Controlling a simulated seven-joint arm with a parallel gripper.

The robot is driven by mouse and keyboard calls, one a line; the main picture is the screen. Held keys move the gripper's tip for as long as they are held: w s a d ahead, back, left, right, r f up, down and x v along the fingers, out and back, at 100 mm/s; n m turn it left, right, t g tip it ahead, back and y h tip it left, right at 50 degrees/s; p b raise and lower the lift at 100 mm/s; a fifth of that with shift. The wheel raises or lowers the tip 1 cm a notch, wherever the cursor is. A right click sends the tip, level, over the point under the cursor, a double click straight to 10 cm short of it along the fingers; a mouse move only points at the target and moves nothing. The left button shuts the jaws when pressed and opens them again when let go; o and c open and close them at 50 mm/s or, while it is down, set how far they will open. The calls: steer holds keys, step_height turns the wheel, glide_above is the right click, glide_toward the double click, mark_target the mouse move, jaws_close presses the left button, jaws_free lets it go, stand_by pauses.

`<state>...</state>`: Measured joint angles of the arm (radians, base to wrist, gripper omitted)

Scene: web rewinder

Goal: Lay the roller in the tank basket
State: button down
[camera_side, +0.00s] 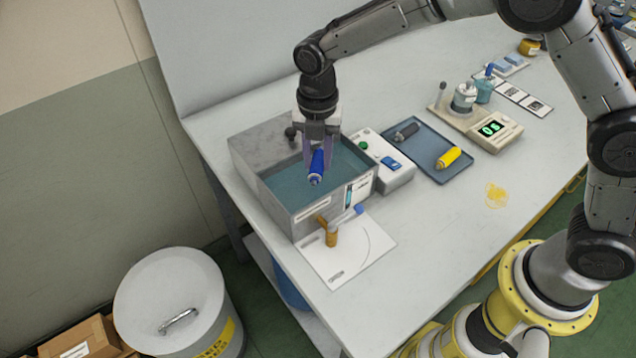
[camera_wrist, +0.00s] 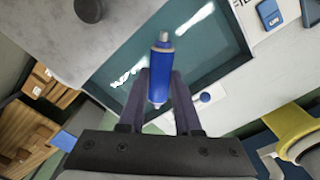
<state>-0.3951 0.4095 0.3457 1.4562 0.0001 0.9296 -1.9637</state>
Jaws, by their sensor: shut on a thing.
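A blue roller (camera_side: 317,166) with a pale metal end is held in my gripper (camera_side: 319,158) in the side view. My gripper is shut on it, above the open tank (camera_side: 296,215). The tank holds teal liquid (camera_side: 343,165). In the wrist view the roller (camera_wrist: 160,75) stands between the two dark fingers of my gripper (camera_wrist: 160,88), with the liquid (camera_wrist: 205,45) behind it. Whether the roller touches the liquid I cannot tell. I cannot make out a basket inside the tank.
Right of the tank are a white control box (camera_side: 385,162) and a blue-grey tray (camera_side: 445,135) with a dark roller (camera_side: 406,131) and a yellow roller (camera_side: 448,157). A white sheet (camera_side: 350,262) with an amber bottle (camera_side: 331,236) lies in front. A scale (camera_side: 485,128) stands farther right.

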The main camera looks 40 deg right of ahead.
mark_target(318, 191)
steer(key=shift+f, duration=3.2)
steer(key=shift+f, duration=0.1)
steer(key=c, duration=0.6)
jaws_free()
